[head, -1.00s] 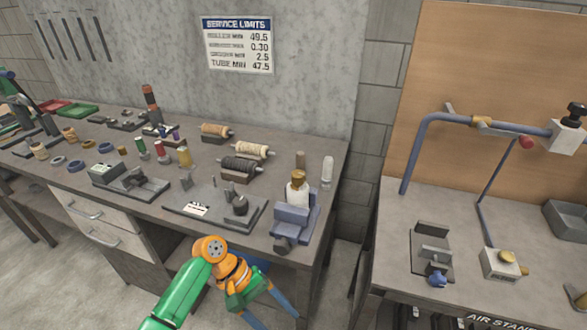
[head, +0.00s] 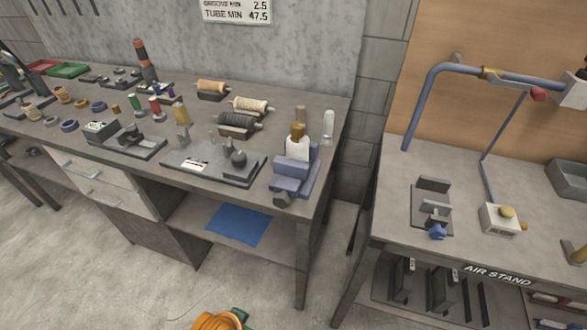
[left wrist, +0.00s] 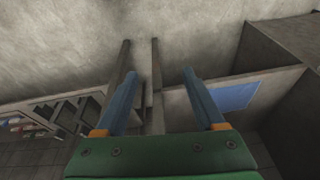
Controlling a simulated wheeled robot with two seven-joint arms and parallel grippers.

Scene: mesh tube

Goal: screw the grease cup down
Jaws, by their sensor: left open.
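A white body with a brass-coloured top (head: 298,133) stands upright in a blue-grey vise (head: 290,184) at the right end of the left bench. Another brass-coloured knob (head: 507,211) sits on a pale block on the right bench. I cannot tell for certain which of these is the grease cup. My left gripper (left wrist: 160,74) is open, with nothing between its blue fingers in the left wrist view. In the head view only an orange and green part of my left arm shows at the bottom edge, well below the bench top. My right gripper is not in view.
The left bench (head: 60,142) carries spools, rings and small fixtures. A blue mat (head: 239,225) lies on its lower shelf. The right bench (head: 390,195) has a bent blue pipe (head: 418,105) and a small fixture (head: 433,204). A gap separates the benches.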

